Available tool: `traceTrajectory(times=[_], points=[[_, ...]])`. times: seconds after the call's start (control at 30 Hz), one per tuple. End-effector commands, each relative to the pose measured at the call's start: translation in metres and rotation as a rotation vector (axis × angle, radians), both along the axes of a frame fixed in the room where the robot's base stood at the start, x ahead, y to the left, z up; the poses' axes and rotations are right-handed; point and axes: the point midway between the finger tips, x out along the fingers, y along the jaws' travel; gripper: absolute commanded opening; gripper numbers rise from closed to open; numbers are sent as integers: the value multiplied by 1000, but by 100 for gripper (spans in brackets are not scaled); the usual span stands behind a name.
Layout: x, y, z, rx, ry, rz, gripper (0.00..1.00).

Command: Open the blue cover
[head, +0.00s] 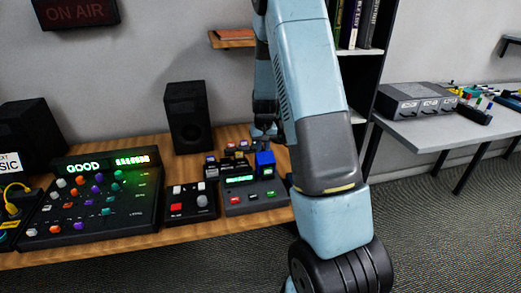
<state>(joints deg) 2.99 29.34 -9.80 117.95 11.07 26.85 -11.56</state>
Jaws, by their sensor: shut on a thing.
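The blue cover (265,161) is a small bright blue block at the back right of a dark device (245,199) with a green display, on the wooden table. My gripper (264,140) comes down from above at the cover's top edge and is shut on it. My arm hides part of the right side, and the fingertips are small and dark, so the exact contact is hard to see. I cannot tell how far the cover is tilted.
Several small coloured-top blocks (228,157) stand left of the cover. A small red-button box (188,202), a large mixer panel (90,205) and a black speaker (188,117) are further left. A grey table (445,130) stands at right.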

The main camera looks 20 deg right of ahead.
Motion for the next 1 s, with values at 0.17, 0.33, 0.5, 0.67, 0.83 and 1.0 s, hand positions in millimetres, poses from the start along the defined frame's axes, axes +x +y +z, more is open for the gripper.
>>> traceTrajectory(times=[0.17,0.33,0.5,0.67,0.83,1.0], points=[[-5,0,-3,3,15,-1,0],[-5,1,-4,3,16,0,34],[-4,2,-3,2,13,1,46],[-3,2,-2,2,10,2,46],[-3,2,4,2,8,2,46],[-5,2,28,2,6,0,46]])
